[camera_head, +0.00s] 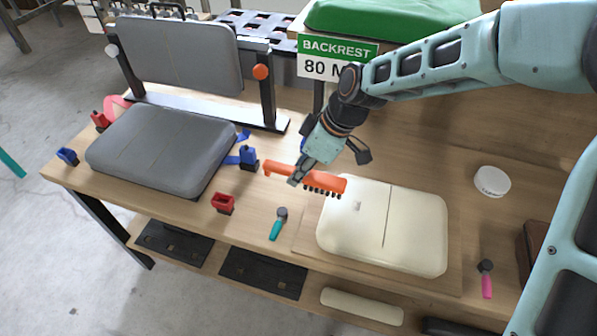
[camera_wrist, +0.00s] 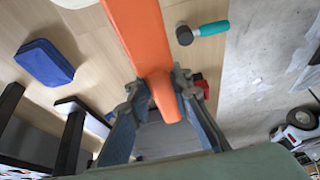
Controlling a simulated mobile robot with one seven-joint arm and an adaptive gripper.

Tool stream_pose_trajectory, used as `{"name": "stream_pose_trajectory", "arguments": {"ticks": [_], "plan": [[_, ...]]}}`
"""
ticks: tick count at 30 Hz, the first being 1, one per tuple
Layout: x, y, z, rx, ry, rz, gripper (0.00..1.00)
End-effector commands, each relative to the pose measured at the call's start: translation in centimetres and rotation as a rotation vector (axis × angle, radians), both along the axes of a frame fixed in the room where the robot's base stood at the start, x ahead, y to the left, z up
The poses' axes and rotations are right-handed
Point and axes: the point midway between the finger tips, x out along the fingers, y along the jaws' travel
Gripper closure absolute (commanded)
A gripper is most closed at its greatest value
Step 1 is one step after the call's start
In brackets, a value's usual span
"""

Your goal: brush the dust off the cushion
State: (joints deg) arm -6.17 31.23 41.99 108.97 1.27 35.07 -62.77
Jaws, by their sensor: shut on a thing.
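My gripper (camera_head: 300,176) is shut on an orange brush (camera_head: 328,183) with dark bristles pointing down. The brush is held above the wooden bench, its bristle end near the upper left corner of a cream cushion (camera_head: 415,232). I cannot tell whether the bristles touch it. The cream cushion lies flat and has a thin dark line across it. A grey seat cushion (camera_head: 160,148) lies at the left of the bench. No dust can be made out on either cushion. In the wrist view, the brush (camera_wrist: 140,35) runs between the fingers (camera_wrist: 160,85).
A grey backrest (camera_head: 180,52) stands upright behind the grey cushion. Red clamp (camera_head: 223,203), blue clamp (camera_head: 248,158) and teal-handled tool (camera_head: 278,224) sit between the cushions. A white round tub (camera_head: 492,181) and pink-handled tool (camera_head: 486,278) are at right. A BACKREST sign (camera_head: 337,57) stands behind.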

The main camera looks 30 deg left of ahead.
Motion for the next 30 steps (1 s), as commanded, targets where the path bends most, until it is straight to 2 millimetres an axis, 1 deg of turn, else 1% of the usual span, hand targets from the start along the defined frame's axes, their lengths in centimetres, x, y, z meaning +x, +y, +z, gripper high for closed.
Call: {"name": "stream_pose_trajectory", "arguments": {"ticks": [1,16,19,30], "plan": [[0.0,0.0,1.0,0.001,-0.001,0.0,1.0],[0.1,0.0,5.9,0.001,-0.002,-0.001,1.0],[0.1,0.0,6.2,0.001,-0.001,0.0,1.0],[0.0,0.0,6.1,0.001,-0.001,0.0,1.0]]}}
